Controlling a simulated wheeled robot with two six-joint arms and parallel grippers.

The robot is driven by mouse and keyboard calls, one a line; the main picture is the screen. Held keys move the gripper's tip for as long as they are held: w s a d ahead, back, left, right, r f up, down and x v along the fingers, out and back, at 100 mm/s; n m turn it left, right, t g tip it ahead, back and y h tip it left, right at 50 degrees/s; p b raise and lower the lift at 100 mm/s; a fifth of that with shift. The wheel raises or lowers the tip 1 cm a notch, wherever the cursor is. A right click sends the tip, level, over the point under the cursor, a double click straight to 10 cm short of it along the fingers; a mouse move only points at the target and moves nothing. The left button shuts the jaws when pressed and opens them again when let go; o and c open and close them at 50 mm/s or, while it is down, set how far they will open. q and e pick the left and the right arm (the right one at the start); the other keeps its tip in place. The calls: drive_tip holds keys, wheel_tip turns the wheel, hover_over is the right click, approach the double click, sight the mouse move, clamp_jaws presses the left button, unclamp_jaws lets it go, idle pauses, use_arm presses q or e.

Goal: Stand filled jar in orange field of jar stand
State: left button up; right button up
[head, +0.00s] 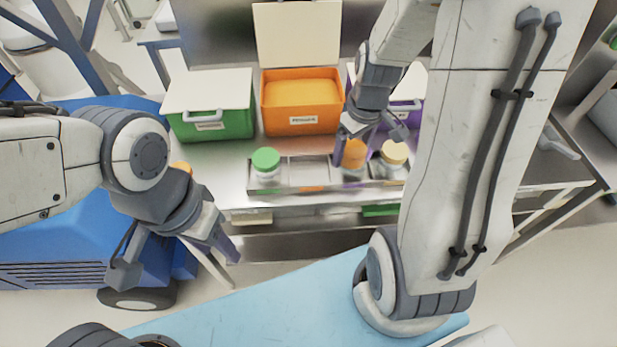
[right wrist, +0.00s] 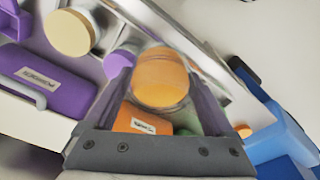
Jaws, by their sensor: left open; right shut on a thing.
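An orange-lidded jar (head: 354,158) is between the fingers of my right gripper (head: 365,146), which is shut on it. In the right wrist view the round orange lid (right wrist: 162,78) fills the gap between the fingers. The jar is at the metal jar stand (head: 290,189), right of its middle; I cannot tell whether its base touches. An orange mark (head: 312,188) shows on the stand's front, left of the jar. A green-lidded jar (head: 265,163) is at the stand's left end and a tan-lidded jar (head: 394,153) at its right. My left gripper (head: 178,267) is open and empty, away from the stand.
Behind the stand are a green bin (head: 225,122), an orange bin (head: 302,120) with its lid raised, and a purple bin (right wrist: 58,78) partly hidden by my right arm. An orange round thing (head: 181,167) lies at the left, partly behind my left arm.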

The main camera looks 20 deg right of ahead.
drive_tip(key=shift+s+d+r, duration=0.15)
drive_tip(key=shift+s+r, duration=0.15)
drive_tip(key=shift+r, duration=0.05)
drive_tip(key=shift+w+a+n, duration=0.15)
drive_tip(key=shift+a+n, duration=0.05)
drive_tip(key=shift+n, duration=0.1)
drive_tip(key=w+a+f+p, duration=0.1)
drive_tip(key=w+a+f, duration=0.3)
drive_tip(key=w, duration=0.1)
drive_tip(key=w+a+f+p, duration=0.1)
drive_tip(key=w+a+f, duration=0.1)
drive_tip(key=w+a, duration=0.1)
drive_tip(key=shift+w+f+p, duration=0.15)
drive_tip(key=shift+f+p, duration=0.15)
drive_tip(key=shift+f, duration=0.05)
wheel_tip(320, 180, down, 4)
drive_tip(key=shift+r, duration=0.1)
drive_tip(key=shift+f+b, duration=0.5)
drive_tip(key=shift+f, duration=0.2)
drive_tip(key=o, duration=1.5)
drive_tip(key=shift+c, duration=0.2)
